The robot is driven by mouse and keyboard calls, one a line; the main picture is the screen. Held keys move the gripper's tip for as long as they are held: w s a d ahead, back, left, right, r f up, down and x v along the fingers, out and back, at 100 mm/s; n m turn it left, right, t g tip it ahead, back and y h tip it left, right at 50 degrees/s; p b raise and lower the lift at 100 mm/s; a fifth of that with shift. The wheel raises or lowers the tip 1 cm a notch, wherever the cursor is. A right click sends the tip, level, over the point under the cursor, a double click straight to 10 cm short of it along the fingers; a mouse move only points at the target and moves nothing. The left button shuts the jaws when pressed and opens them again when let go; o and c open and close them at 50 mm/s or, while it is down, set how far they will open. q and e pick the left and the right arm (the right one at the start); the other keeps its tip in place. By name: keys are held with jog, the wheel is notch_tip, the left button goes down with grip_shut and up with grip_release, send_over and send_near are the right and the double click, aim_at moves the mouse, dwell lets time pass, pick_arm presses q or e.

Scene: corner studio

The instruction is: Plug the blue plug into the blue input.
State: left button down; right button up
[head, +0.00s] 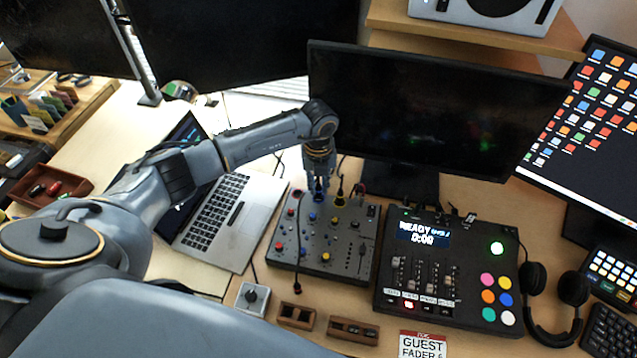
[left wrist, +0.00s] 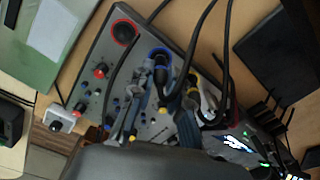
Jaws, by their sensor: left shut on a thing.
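The grey mixer (head: 312,262) lies on the desk, with coloured inputs along its back edge. My left gripper (head: 319,182) points down over that edge and is shut on the blue plug, mostly hidden by the fingers in the head view. In the left wrist view, my left gripper's fingers (left wrist: 166,108) close around the dark plug body (left wrist: 164,88) with its black cable. The blue input (left wrist: 158,54) shows as a blue ring right at the plug. I cannot tell whether the plug is seated in it. My right gripper is not in view.
The red input (left wrist: 123,33) looks empty; a yellow-marked plug (head: 340,196) stands close on the right. A loose cable with a red end (head: 297,288) lies over the mixer. A laptop (head: 222,215) is left, a black control deck (head: 440,275) right, a monitor (head: 430,105) behind.

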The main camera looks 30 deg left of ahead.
pick_arm(q)
jog(key=shift+f, duration=0.4)
jog(key=c, duration=1.2)
grip_release()
notch_tip(320, 180, up, 12)
